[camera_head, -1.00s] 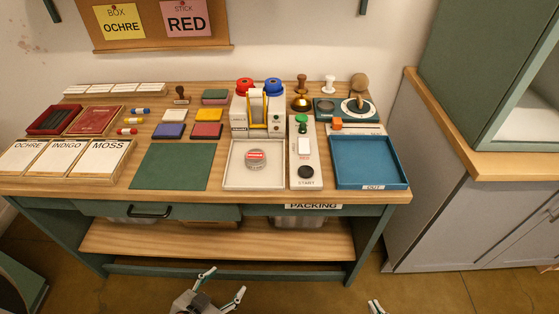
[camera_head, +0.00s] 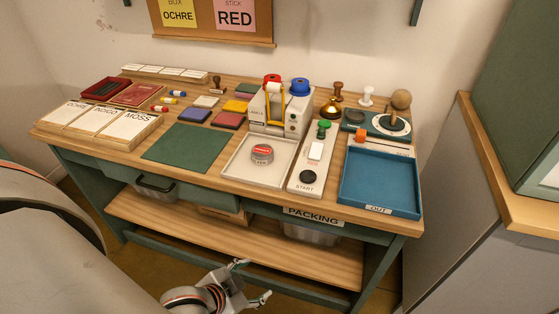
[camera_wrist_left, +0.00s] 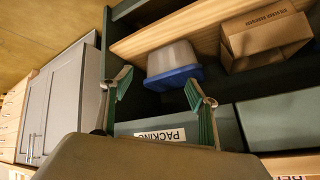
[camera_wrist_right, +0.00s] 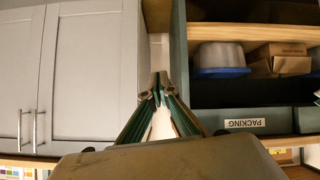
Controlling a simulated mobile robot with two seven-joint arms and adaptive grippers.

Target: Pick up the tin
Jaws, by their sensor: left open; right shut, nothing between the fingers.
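The tin (camera_head: 262,153) is small, round and grey with a red and white label. It sits in the white square tray (camera_head: 234,172) on the table top. My left gripper (camera_head: 254,282) is open and empty, low in front of the table and below the level of its top. The left wrist view shows its spread fingers (camera_wrist_left: 160,95) before the lower shelf and the packing drawer front. My right gripper (camera_wrist_right: 160,92) is shut and empty in the right wrist view, pointing towards the table's side and grey cabinets. It is out of the head view.
The blue OUT tray (camera_head: 378,180) lies right of the switch panel (camera_head: 312,165). The green mat (camera_head: 186,148) lies left of the white tray. A tape dispenser (camera_head: 279,108) stands behind the white tray. A grey cabinet (camera_head: 455,190) stands to the right.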

